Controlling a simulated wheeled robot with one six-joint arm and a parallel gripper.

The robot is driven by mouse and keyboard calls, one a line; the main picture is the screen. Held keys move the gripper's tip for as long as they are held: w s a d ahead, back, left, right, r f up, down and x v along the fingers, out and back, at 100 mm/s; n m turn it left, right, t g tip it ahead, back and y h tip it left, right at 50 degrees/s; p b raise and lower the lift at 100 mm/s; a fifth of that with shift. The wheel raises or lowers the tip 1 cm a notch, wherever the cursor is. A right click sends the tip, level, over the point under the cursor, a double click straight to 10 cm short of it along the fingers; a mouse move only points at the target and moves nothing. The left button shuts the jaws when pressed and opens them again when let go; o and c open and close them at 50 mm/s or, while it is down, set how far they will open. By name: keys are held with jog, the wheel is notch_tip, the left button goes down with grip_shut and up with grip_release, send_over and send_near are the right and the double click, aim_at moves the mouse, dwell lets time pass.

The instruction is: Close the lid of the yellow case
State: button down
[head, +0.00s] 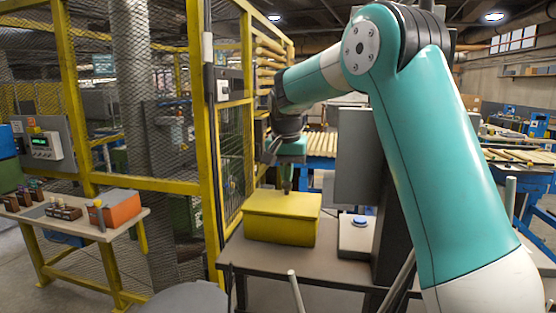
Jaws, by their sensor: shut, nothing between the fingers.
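The yellow case (280,229) stands on a grey-brown table (262,266) in the middle of the view. Its lid (262,203) lies down over the box, and I see no gap along its front edge.
A box with a blue button (359,222) stands right of the case, beside a tall grey panel (356,160). A yellow-framed mesh fence (209,150) rises close on the left. A side table (70,229) at the left holds an orange box (116,208) and small parts.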

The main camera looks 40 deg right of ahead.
jog(key=shift+f, duration=0.1)
notch_tip(320, 180, up, 4)
jog(key=p, duration=0.3)
jog(key=shift+p, duration=0.4)
notch_tip(320, 180, up, 10)
jog(key=w+d+p, duration=0.1)
jog(key=w+d, duration=0.1)
jog(key=shift+d+f, duration=0.1)
jog(key=shift+f, duration=0.05)
jog(key=s+a+f+n+y+b, duration=0.1)
jog(key=s+a+f+n+b, duration=0.35)
jog(key=s+a+f, duration=0.35)
jog(key=s+a+f+n+y+b, duration=0.1)
jog(key=s+a+f+n+b, duration=0.2)
jog(key=s+a+f+n, duration=0.5)
jog(key=s+a+f+n+y+b, duration=0.1)
jog(key=s+a+f+n+b, duration=0.1)
jog(key=s+a+f, duration=0.2)
jog(key=s+a+f+n+g+y+b, duration=0.1)
jog(key=s+a+f, duration=0.3)
jog(key=s+a, duration=0.4)
jog(key=s+n+y+b, duration=0.1)
jog(key=s, duration=0.4)
jog(key=shift+s+a+f+y, duration=0.2)
jog(key=shift+s+a+y, duration=0.1)
jog(key=shift+a, duration=0.1)
